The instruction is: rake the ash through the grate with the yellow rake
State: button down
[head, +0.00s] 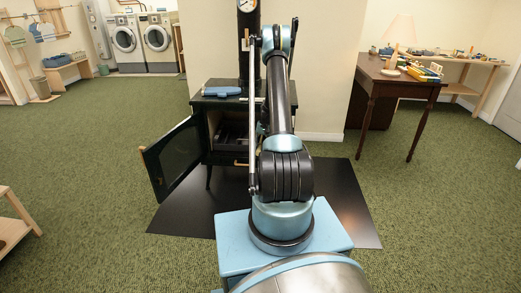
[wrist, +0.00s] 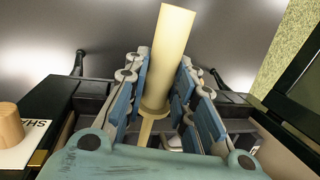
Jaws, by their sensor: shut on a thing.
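The black stove (head: 222,103) stands in front of me with its glass-fronted door (head: 172,157) swung open to the left. Its dark inside (head: 232,130) is partly hidden by my arm in the head view. My gripper (wrist: 160,85) is shut on the pale yellow handle of the rake (wrist: 172,50), seen in the wrist view. A thinner rod runs on from the handle between the fingers. The rake's head, the ash and the grate cannot be made out. My gripper is hidden behind my arm in the head view.
A blue object (head: 221,91) lies on the stove top. A wooden knob (wrist: 10,124) and a partly cut-off white label (wrist: 28,140) show at the wrist view's left. A black floor plate (head: 335,205) lies under the stove. A brown table (head: 398,83) stands right; green carpet is open at left.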

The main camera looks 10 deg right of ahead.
aim_at(259, 150)
jog(key=shift+s+a, duration=0.2)
jog(key=shift+s, duration=0.45)
jog(key=shift+s+a, duration=0.25)
jog(key=shift+s, duration=0.45)
jog(key=shift+s+a, duration=0.2)
jog(key=shift+s, duration=0.45)
jog(key=shift+w+d+f, duration=0.1)
jog(key=shift+w+d, duration=0.1)
jog(key=shift+w, duration=0.45)
jog(key=shift+w+d+f, duration=0.1)
jog(key=shift+w+d, duration=0.15)
jog(key=shift+w, duration=0.45)
jog(key=shift+w+d, duration=0.2)
jog(key=shift+w, duration=0.45)
jog(key=shift+r, duration=0.15)
